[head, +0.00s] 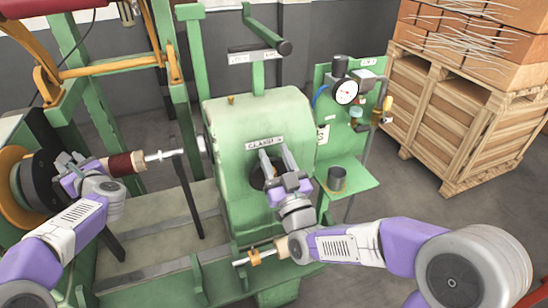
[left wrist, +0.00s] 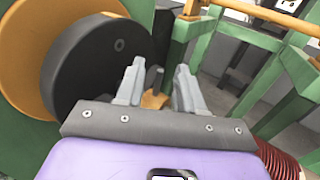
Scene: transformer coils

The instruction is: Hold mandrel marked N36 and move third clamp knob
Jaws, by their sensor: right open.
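A shaft with a dark red winding (head: 122,164) and a pale metal end (head: 165,155) runs from a black disc (head: 38,180) toward the green housing (head: 225,125). No N36 mark is readable. My left gripper (head: 70,159) is beside the black disc, left of the winding. In the left wrist view its fingers (left wrist: 157,78) stand apart, with a small tan part (left wrist: 155,100) showing between and beyond them. My right gripper (head: 277,154) is open in front of the housing, below a label reading CLAMP (head: 265,143). A dark round part (head: 257,178) shows partly behind its fingers; I cannot tell which knob it is.
A green panel with a gauge (head: 346,91) and a shelf holding a dark cup (head: 336,179) is to the right. Green frame posts (head: 178,90) stand near my left arm.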

